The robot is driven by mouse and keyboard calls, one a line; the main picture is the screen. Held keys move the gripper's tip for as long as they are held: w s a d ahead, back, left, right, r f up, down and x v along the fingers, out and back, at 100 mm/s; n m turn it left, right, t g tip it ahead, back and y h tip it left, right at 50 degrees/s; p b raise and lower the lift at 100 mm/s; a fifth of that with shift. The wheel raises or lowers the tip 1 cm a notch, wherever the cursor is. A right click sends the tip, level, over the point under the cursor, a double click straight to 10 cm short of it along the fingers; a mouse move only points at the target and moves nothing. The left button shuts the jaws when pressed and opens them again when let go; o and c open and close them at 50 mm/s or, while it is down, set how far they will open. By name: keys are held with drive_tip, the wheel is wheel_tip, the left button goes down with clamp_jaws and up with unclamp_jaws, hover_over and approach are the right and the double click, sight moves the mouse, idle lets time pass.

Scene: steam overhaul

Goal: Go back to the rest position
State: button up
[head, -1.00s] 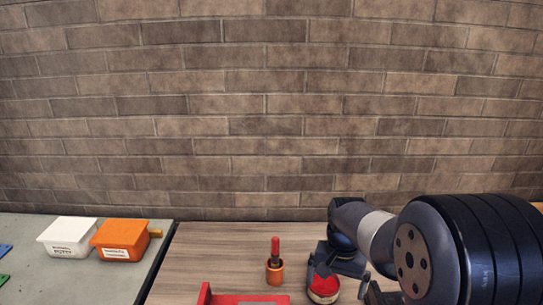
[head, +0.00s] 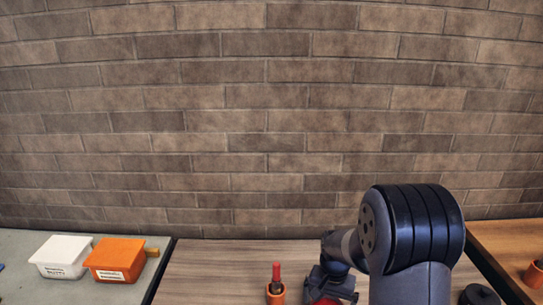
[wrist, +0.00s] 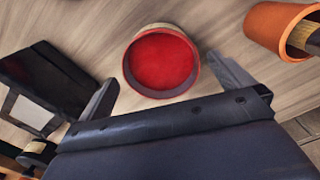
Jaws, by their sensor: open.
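My gripper (wrist: 168,92) is open in the wrist view, its two fingers spread wide with nothing held between them. A round tin with a red top (wrist: 161,62) stands on the wooden bench, just ahead of and between the fingertips. I cannot tell how far above the bench the fingers are. In the head view the gripper (head: 335,284) is at the bottom edge, partly hidden by my arm. The red top of the tin (head: 325,301) only just shows there.
White (head: 62,256) and orange (head: 115,258) tubs sit on the grey bench. A brick wall closes the back.

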drive_tip(key=r, duration=0.5)
drive_tip(key=shift+w+a+r+b, duration=0.15)
drive_tip(key=shift+w+r+b, duration=0.1)
drive_tip(key=shift+r+b, duration=0.15)
